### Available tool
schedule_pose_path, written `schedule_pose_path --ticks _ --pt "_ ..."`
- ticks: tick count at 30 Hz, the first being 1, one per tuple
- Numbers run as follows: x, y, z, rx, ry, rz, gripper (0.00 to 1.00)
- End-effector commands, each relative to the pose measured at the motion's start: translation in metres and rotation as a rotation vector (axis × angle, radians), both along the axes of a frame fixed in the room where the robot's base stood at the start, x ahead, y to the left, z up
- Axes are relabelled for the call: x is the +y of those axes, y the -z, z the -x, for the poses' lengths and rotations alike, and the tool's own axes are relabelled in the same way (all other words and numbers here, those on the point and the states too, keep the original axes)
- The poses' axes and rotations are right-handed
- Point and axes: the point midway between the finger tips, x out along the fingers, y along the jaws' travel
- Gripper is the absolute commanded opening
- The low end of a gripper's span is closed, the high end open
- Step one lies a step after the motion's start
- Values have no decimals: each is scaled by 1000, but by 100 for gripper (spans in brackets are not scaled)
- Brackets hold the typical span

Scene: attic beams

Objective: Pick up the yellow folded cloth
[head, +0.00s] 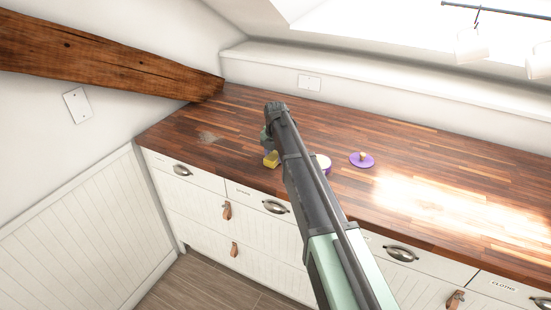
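The yellow folded cloth (271,159) is a small yellow block shape at the front edge of the wooden counter, just left of my arm. My gripper (267,148) is at the far end of the arm, pointing down right above the cloth. It is small and partly hidden by my wrist, so I cannot tell whether its fingers are open or shut, or whether they touch the cloth.
A white and purple round item (323,163) is partly hidden behind my arm. A sloping wooden beam (110,62) reaches down to the counter's back left. White mugs (472,44) hang upper right.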

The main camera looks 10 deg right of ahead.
Motion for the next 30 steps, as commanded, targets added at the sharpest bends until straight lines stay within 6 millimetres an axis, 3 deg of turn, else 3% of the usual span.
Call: schedule_pose_path --ticks 2,11,17,23,30 --pt "0 0 0 0 0 0 25" --pt "0 -3 0 0 0 0 24" --pt "0 -24 0 0 0 0 24" --pt "0 -78 0 0 0 0 24" --pt "0 -167 0 0 0 0 24"
